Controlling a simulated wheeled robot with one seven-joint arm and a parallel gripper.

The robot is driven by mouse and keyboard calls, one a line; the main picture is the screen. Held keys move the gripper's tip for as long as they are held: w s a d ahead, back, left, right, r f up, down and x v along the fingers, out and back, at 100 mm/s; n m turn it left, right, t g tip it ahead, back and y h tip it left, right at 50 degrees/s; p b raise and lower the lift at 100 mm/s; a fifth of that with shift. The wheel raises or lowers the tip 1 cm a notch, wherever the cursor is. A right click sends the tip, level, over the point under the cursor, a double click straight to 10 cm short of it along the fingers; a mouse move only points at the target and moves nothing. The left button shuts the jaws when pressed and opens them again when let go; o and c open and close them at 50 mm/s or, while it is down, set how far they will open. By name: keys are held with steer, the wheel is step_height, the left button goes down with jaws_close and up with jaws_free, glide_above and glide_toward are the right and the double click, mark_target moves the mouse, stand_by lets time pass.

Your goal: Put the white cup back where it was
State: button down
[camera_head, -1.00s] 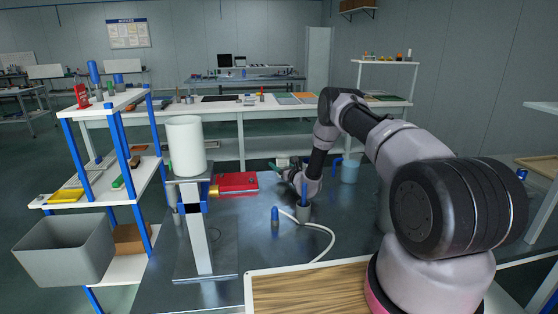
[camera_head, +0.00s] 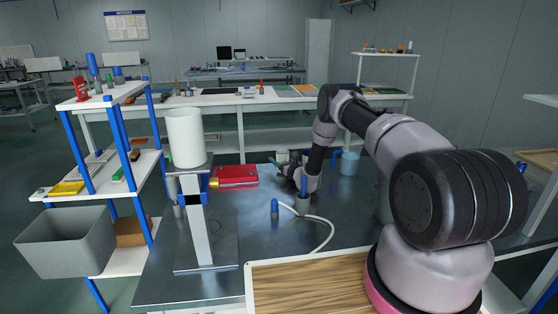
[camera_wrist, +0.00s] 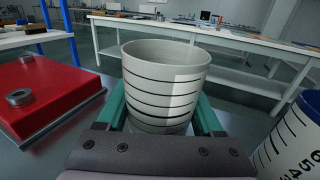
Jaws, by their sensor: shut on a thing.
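The white cup (camera_wrist: 164,80), with dark rings around it, stands upright between the green fingers of my gripper (camera_wrist: 162,112) in the wrist view. The fingers are shut on its two sides. The cup's base is hidden behind the gripper body. In the head view my gripper (camera_head: 281,164) is at the far part of the dark metal table, right of the red box, and my wrist partly hides the cup. I cannot tell whether the cup touches the table.
The red box (camera_wrist: 44,92) lies close left of the cup; a blue-and-white marked container (camera_wrist: 294,140) is close right. A white cylinder (camera_head: 185,138) tops a stand at left. A blue-capped piece (camera_head: 275,208) and pale hose (camera_head: 322,225) lie nearer.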

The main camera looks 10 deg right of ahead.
steer(key=shift+s+f, duration=0.15)
steer(key=shift+f, duration=0.2)
